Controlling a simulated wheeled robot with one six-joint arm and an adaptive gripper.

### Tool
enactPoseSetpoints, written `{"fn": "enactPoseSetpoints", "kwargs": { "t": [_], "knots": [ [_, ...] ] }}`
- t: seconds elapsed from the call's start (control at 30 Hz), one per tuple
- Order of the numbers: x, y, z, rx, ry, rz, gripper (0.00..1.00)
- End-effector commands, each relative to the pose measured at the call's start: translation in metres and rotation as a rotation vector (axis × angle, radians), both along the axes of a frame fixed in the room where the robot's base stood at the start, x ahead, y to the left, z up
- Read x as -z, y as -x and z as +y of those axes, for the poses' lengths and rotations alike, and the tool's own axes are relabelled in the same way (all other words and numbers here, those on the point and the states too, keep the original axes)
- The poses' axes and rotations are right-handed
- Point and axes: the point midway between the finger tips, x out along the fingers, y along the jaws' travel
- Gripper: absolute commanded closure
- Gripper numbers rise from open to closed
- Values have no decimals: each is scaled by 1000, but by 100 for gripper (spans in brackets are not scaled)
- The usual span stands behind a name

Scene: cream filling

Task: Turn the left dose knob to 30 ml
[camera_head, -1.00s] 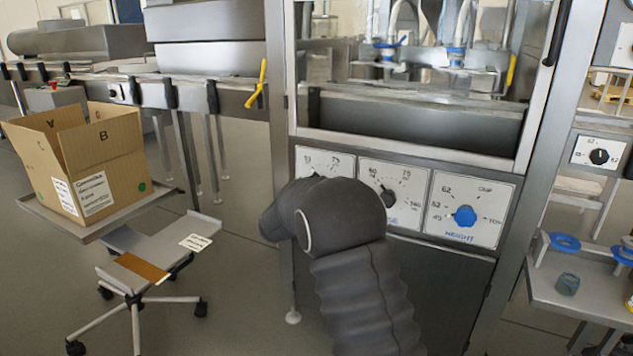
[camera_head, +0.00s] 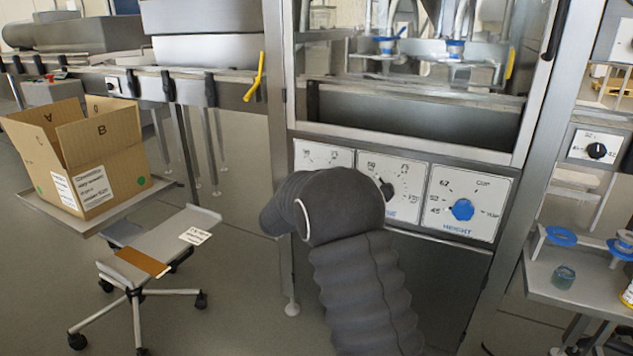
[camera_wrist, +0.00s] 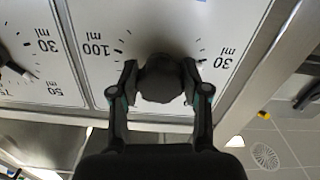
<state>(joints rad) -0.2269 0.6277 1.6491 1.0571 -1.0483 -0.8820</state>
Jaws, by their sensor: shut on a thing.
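The left dose dial panel (camera_head: 323,155) is the leftmost white plate on the machine front. My arm covers most of it in the head view, so its knob is hidden there. In the upside-down wrist view, the dark round left dose knob (camera_wrist: 160,92) sits between marks reading 30 ml and 100 ml. My gripper (camera_wrist: 162,80) is shut on this knob, one finger on each side. I cannot tell which mark the knob's pointer faces.
A middle dial with a black knob (camera_head: 386,190) and a right dial with a blue knob (camera_head: 462,210) sit beside it. A glass-fronted filling chamber is above. A cardboard box (camera_head: 95,160) stands at the left, near a wheeled stool (camera_head: 150,262).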

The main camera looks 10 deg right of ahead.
Motion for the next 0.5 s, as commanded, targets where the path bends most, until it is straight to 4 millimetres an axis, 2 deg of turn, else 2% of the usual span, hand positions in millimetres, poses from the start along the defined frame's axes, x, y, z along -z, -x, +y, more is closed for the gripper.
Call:
{"fn": "enactPoseSetpoints", "kwargs": {
  "t": [0.5],
  "knots": [
    [1, 0, 0, -2, 86, 64, 88]
  ]
}}
